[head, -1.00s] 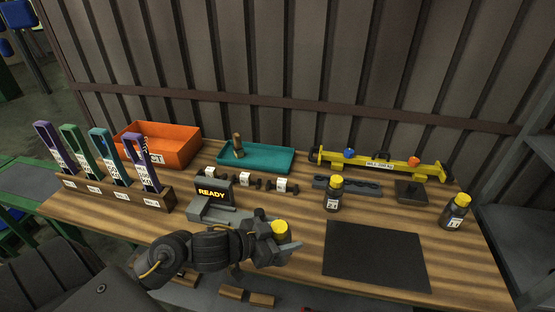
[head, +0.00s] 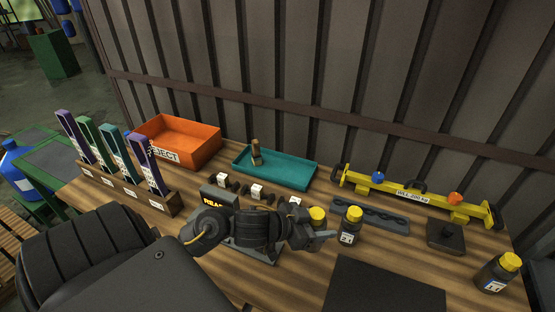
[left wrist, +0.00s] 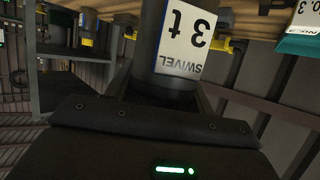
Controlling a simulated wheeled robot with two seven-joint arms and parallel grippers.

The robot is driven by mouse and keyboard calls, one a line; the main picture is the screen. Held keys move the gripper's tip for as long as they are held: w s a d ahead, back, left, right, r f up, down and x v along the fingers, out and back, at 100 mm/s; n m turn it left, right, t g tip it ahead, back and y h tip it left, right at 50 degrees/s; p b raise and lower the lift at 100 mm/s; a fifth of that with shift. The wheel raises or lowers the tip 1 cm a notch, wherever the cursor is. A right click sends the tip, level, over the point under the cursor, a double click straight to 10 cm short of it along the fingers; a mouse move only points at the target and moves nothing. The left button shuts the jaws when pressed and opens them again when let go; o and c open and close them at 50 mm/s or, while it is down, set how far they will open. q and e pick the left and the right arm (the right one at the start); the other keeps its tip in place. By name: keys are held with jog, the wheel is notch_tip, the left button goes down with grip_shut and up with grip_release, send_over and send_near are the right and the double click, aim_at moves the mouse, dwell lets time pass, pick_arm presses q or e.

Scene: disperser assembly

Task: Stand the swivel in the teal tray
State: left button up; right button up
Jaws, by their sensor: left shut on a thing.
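The swivel, a dark cylinder with a yellow top (head: 317,216), is in my left gripper (head: 318,230). In the left wrist view its white label (left wrist: 186,40) reads "SWIVEL 3 t", upside down, between the fingers. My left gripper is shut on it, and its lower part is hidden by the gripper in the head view. The swivel is in front of and to the right of the teal tray (head: 290,180), apart from it. A brownish upright piece (head: 256,153) stands in the tray's left part. My right gripper is not in view.
A similar yellow-topped piece (head: 350,226) stands just right of the held swivel; another (head: 497,272) is at far right. An orange reject bin (head: 180,143) is left of the tray. A yellow beam (head: 410,190) lies at right. The tray's right part is clear.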

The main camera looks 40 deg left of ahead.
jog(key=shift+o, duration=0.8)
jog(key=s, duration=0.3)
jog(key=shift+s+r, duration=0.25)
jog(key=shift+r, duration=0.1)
pick_arm(q)
jog(key=w+a+r+n+t+y+p, duration=0.1)
jog(key=w+a+r+n+y, duration=0.25)
jog(key=w+a, duration=0.55)
jog(key=w+a+r+n+t+y+p, duration=0.1)
jog(key=w+a+r+n+y, duration=0.25)
jog(key=w+a, duration=0.55)
jog(key=shift+m, duration=0.3)
jog(key=w+a+f+p, duration=0.1)
jog(key=a+f, duration=0.3)
jog(key=w+a+f+p, duration=0.1)
jog(key=w+a+f, duration=0.1)
jog(key=a+f, duration=0.2)
jog(key=w+a+f+p, duration=0.1)
jog(key=a+f, duration=0.2)
jog(key=a, duration=0.2)
jog(key=shift+w+f, duration=0.3)
jog(key=shift+f, duration=0.65)
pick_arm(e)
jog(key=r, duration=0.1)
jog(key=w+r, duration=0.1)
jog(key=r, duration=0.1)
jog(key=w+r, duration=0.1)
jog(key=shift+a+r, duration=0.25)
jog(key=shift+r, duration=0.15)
